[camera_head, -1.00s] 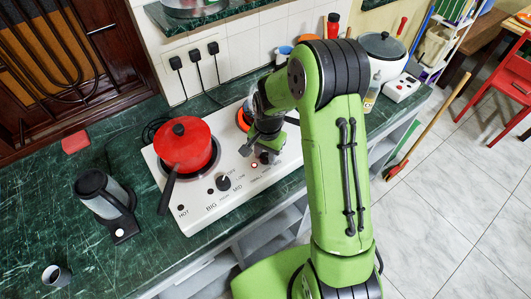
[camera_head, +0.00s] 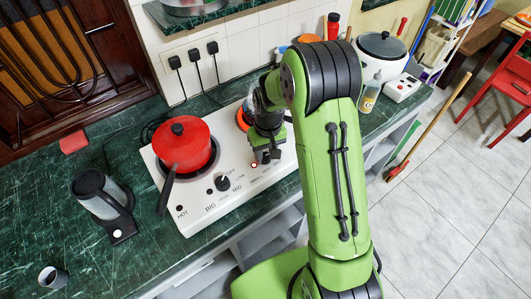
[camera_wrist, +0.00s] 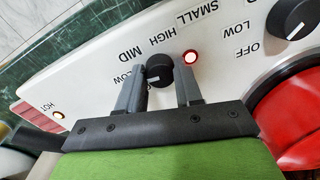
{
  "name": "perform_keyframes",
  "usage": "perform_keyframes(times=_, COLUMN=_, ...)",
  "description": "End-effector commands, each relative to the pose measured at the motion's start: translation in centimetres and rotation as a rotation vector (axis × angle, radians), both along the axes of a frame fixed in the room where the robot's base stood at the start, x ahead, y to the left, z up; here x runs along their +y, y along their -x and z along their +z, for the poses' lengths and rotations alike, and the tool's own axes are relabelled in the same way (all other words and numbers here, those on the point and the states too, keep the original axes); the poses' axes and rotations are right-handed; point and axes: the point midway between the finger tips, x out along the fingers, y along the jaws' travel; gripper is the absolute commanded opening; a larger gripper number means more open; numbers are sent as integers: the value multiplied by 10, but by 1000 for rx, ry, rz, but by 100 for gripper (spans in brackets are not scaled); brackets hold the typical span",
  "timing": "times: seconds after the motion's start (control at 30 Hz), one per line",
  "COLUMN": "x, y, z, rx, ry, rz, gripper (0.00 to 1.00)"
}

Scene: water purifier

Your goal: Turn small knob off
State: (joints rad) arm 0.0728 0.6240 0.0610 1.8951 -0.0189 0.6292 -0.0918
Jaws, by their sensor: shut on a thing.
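The small knob (camera_wrist: 160,70) is a black dial on the white stove panel, with SMALL, HIGH, MID and LOW printed around it in the wrist view. Its white mark appears on the lower left side, near the LOW print. My gripper (camera_wrist: 161,76) is shut on this knob, one grey finger on each side. A lit red indicator (camera_wrist: 190,57) sits just right of the knob. In the head view my gripper (camera_head: 267,156) is down at the panel's front right part and mostly hides the knob.
The big knob (camera_head: 222,182) is left of my gripper. A red pot (camera_head: 183,143) stands on the left burner, its dark handle reaching towards the front. A press-style jug (camera_head: 103,200) and a cup (camera_head: 53,277) stand on the green counter, which has free room at left.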

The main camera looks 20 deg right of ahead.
Motion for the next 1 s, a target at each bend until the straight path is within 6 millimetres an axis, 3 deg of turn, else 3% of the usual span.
perform_keyframes(times=0.6, x=1, y=-2, z=1, rx=-4, ry=0, rz=567, gripper=5)
perform_keyframes(times=1.0, x=1, y=-2, z=1, rx=-3, ry=0, rz=789, gripper=4)
